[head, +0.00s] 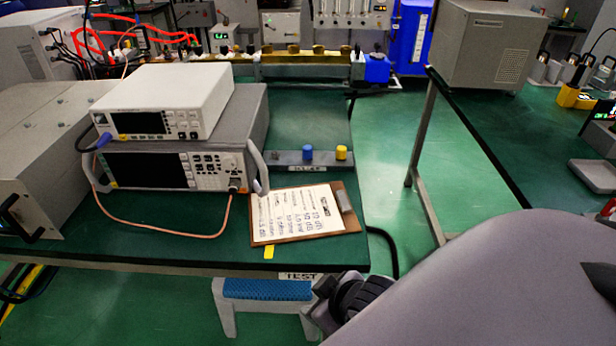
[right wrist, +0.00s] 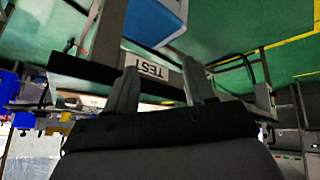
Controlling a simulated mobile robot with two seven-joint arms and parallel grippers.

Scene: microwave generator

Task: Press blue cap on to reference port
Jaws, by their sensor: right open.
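The blue cap (head: 308,152) stands upright on a grey strip (head: 275,161) on the green-topped bench, left of a yellow cap (head: 342,152). The grey instrument (head: 150,170) on the bench has a connector (head: 234,189) low at its front right, with an orange cable on it. I cannot tell which connector is the reference port. My right gripper (head: 322,303) is low in front of the bench edge, well away from the blue cap. In the right wrist view its fingers (right wrist: 162,78) are apart and empty, near the TEST label. My left gripper is out of view.
A white instrument (head: 165,100) sits on the grey one. A clipboard (head: 303,212) lies near the bench's front right corner. A blue-topped stool (head: 265,289) stands below the front edge. Bare bench top lies behind the caps.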

